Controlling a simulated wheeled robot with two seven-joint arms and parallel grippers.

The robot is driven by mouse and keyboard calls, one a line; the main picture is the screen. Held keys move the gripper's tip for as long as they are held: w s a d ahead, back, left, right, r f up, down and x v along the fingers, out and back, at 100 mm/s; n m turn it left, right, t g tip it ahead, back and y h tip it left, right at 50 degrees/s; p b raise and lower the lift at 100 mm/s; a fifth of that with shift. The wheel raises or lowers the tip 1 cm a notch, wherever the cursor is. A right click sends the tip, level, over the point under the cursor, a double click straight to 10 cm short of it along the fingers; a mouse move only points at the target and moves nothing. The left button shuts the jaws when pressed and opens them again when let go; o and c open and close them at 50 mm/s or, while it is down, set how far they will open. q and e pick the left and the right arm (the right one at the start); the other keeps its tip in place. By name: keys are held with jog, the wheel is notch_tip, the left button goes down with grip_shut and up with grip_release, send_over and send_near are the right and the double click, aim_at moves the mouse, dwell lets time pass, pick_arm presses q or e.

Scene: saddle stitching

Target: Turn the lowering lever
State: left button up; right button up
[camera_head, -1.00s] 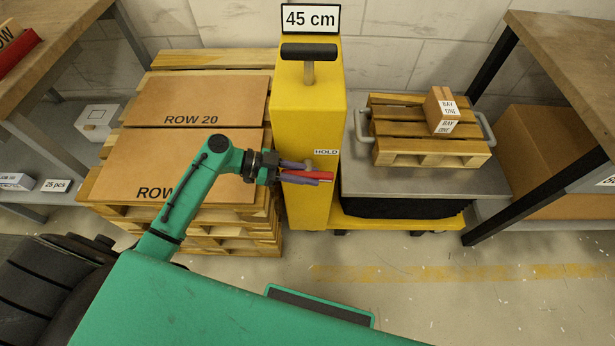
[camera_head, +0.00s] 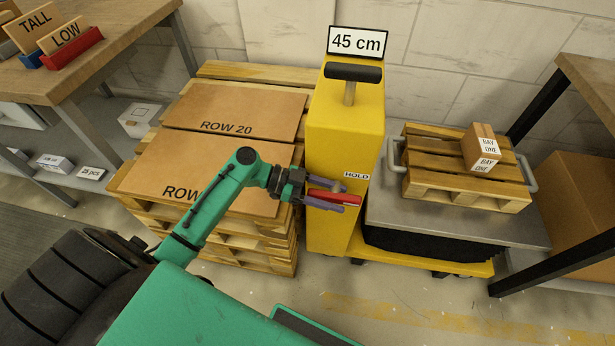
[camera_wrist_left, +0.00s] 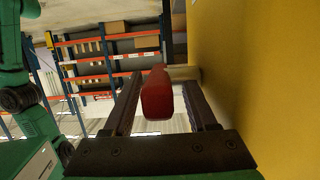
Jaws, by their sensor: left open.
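The red lowering lever (camera_head: 335,198) sticks out from the yellow lift column (camera_head: 338,150), just below the HOLD label (camera_head: 356,176). My left gripper (camera_head: 334,200) is at the lever, its fingers reaching along either side of it. In the left wrist view the red lever (camera_wrist_left: 157,95) stands between the two dark fingers of the open gripper (camera_wrist_left: 160,105), with a gap visible on each side. The yellow column wall is close on the right there. My right gripper is not in view.
The lift's grey platform (camera_head: 385,212) carries a small wooden pallet (camera_head: 430,180) with a BAY ONE box (camera_head: 480,150). A 45 cm sign (camera_head: 357,41) tops the column. A pallet stack with ROW 20 cartons (camera_head: 235,105) stands left. Open floor lies in front.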

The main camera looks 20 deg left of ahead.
pick_arm(q)
jog(key=b+v, duration=0.1)
jog(key=v, duration=1.3)
jog(key=shift+a, duration=0.2)
jog(key=shift+s+r, duration=0.1)
jog(key=shift+s, duration=0.05)
